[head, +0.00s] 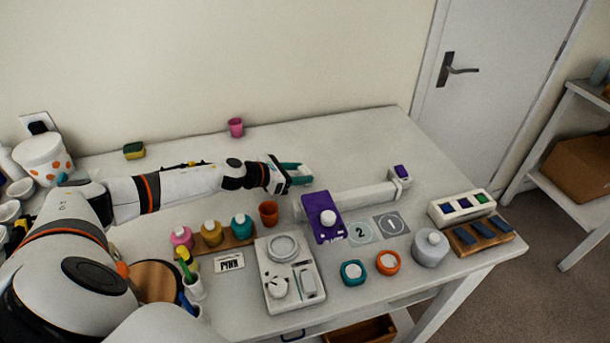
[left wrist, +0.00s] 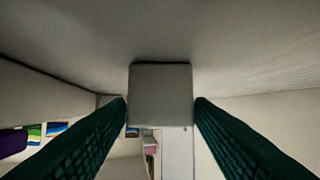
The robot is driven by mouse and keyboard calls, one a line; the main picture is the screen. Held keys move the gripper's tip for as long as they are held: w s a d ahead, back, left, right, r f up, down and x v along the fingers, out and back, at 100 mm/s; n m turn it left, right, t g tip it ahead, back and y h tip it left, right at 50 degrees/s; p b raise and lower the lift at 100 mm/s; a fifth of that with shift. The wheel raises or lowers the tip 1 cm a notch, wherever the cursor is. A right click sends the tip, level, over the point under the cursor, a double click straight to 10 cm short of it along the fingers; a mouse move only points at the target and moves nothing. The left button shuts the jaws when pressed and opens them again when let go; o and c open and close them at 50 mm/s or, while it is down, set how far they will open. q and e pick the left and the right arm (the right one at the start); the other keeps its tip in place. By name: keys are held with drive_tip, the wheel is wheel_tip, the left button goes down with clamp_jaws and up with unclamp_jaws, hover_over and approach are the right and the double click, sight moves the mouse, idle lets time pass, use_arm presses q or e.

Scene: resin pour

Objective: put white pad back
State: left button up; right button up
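The white pad (left wrist: 160,95) is a pale square block between the two dark teal fingertips in the left wrist view. Both fingers meet its sides, so my left gripper (head: 302,174) appears shut on it. It also shows from the wrist (left wrist: 160,108). In the head view the gripper reaches right, low over the back middle of the table, behind the purple device (head: 313,228). The pad is hard to make out there, mostly hidden by the fingers. I cannot tell whether it touches the table. My right gripper is not in view.
A white rail (head: 355,200) runs right from the purple device, close in front of my gripper. A white tray (head: 438,219) with coloured squares is at the right. The back right tabletop (head: 350,140) is clear.

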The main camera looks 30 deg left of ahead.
use_arm(q)
drive_tip(key=c, duration=0.6)
drive_tip(key=shift+r, duration=0.15)
